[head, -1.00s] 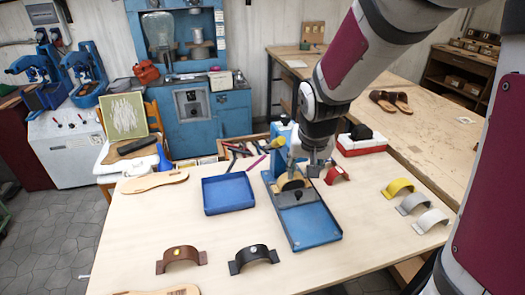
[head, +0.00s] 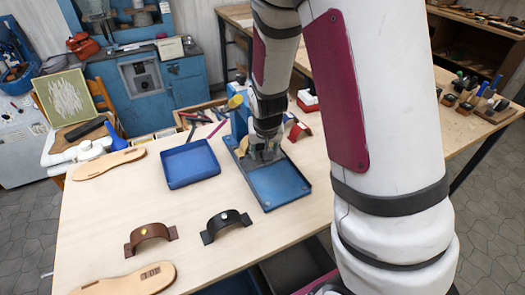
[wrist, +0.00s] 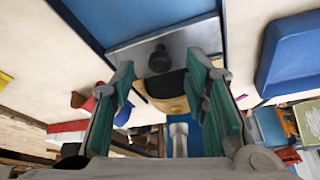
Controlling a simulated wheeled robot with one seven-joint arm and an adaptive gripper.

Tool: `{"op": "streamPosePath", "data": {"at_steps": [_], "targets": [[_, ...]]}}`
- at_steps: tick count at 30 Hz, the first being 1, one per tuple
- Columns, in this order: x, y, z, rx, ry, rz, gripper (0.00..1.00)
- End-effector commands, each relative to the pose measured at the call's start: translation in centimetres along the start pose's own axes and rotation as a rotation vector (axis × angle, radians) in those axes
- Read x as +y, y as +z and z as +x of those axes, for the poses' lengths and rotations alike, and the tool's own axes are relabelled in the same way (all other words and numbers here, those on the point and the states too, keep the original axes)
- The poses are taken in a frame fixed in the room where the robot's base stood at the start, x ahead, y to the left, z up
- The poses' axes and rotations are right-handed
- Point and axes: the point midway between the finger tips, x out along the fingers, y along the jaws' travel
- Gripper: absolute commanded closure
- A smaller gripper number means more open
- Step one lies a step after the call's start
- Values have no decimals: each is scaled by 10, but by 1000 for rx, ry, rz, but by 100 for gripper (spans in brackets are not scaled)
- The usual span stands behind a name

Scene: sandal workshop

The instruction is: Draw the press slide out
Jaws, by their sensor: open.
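The press slide (head: 277,183) is a blue tray sticking out from the front of the blue press (head: 240,122). In the wrist view its blue floor (wrist: 150,18) lies at the top, with a grey plate (wrist: 190,45) at its edge. A dark round knob (wrist: 159,59) stands on that plate. My gripper (head: 265,153) points down over the plate in front of the press. In the wrist view my gripper (wrist: 160,66) has its two green-padded fingers apart, one each side of the knob. I see no contact with it. The head view hides the knob behind my gripper.
A separate blue tray (head: 190,165) lies left of the press. A brown strap (head: 151,236) and a black strap (head: 226,223) stand at the table front. A red strap (head: 299,131) is right of the press.

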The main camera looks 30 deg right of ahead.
Motion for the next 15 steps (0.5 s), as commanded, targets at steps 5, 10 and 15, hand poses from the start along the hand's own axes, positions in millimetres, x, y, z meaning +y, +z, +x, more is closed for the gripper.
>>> {"op": "streamPosePath", "data": {"at_steps": [5, 10, 15], "targets": [[0, 0, 16, -1, 0, 0, 59], [0, 0, 20, 1, -1, 0, 59], [0, 0, 20, 1, -1, 0, 59]]}}
